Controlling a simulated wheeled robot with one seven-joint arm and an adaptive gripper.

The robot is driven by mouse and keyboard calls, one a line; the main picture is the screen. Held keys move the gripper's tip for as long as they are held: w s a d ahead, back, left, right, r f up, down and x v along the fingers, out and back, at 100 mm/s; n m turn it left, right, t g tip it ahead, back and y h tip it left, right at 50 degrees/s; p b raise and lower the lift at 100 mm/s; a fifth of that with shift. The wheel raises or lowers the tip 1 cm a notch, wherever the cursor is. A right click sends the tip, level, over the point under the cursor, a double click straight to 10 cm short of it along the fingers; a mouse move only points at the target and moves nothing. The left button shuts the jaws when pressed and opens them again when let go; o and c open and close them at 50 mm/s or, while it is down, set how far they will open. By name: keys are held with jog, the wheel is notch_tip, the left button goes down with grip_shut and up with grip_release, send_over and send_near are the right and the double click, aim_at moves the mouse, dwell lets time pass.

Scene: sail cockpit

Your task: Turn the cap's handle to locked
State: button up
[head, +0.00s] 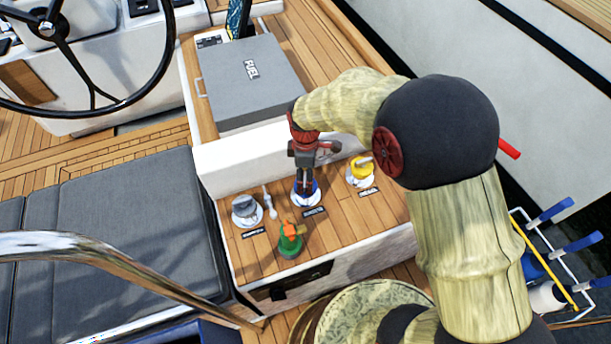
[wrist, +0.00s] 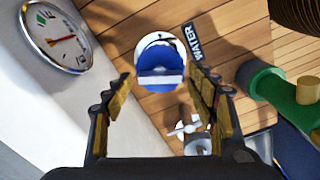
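The blue cap (wrist: 158,60) sits in a white round flange on the wooden console, beside a label reading WATER (wrist: 205,46). A pale bar, apparently its handle (wrist: 160,81), runs left to right across it in the wrist view. My gripper (wrist: 161,79) is open, with one finger on each side of the handle and a visible gap at both sides. In the head view my gripper (head: 305,182) points down over the blue cap (head: 314,192), hiding most of it. I cannot see any locked mark.
A grey cap (head: 244,207) stands left of the blue one, a yellow cap (head: 359,171) right, and a green fitting (head: 289,240) in front. A small white valve (head: 269,202) lies between. A grey FUEL box (head: 250,82) and a gauge (wrist: 58,36) are nearby.

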jog(key=c, duration=0.9)
jog(key=m+p, duration=0.3)
jog(key=shift+r+m, duration=0.1)
jog(key=shift+m, duration=0.3)
jog(key=m+p, duration=0.2)
jog(key=m, duration=0.3)
jog(key=shift+p, duration=0.3)
jog(key=m+p, duration=0.1)
jog(key=m, duration=0.4)
jog(key=shift+p, duration=0.35)
jog(key=shift+m+p, duration=0.6)
jog(key=shift+m, duration=1.4)
